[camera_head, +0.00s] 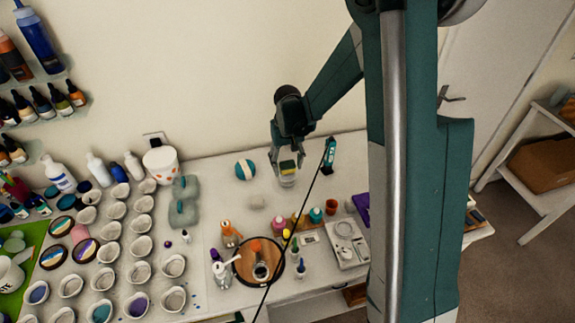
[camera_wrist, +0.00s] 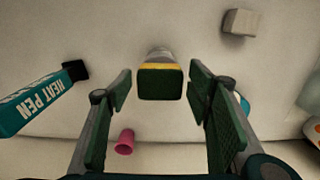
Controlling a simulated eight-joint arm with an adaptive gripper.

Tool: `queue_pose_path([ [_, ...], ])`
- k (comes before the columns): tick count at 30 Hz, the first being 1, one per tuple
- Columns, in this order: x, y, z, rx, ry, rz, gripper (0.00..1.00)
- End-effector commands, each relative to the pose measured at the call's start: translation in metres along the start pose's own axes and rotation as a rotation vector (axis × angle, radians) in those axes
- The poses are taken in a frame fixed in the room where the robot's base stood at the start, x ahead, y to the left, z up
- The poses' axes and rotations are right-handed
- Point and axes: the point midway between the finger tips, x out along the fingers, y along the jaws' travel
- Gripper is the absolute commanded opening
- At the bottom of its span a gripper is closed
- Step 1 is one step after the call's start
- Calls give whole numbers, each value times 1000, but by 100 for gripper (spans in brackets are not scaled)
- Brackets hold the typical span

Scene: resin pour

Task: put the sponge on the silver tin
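The sponge (camera_head: 288,166), dark green with a yellow layer, shows at the top of the silver tin (camera_head: 287,181) near the back of the table. It appears to rest on the tin, though the contact is hard to make out. In the wrist view the sponge (camera_wrist: 160,83) shows its green face, with the grey side of the tin (camera_wrist: 159,54) beyond it. My gripper (camera_head: 288,157) is right above the sponge. In the wrist view the fingers of my gripper (camera_wrist: 159,82) are spread, with clear gaps on both sides of the sponge.
A teal heat pen (camera_head: 328,155) stands close to the right of the tin. A teal-and-white ball (camera_head: 245,169) is to the left. Several small bottles and a round wooden board (camera_head: 244,272) are in front. A pink cup (camera_wrist: 125,142) shows in the wrist view.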

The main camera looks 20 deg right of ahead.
Motion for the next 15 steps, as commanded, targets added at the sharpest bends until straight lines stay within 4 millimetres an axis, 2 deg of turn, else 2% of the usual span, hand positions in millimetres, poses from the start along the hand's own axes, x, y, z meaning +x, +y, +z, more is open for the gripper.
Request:
queue_pose_path([
  [8, -1, 0, 0, 0, 0, 0, 50],
  [15, -12, 0, 0, 0, 0, 0, 50],
])
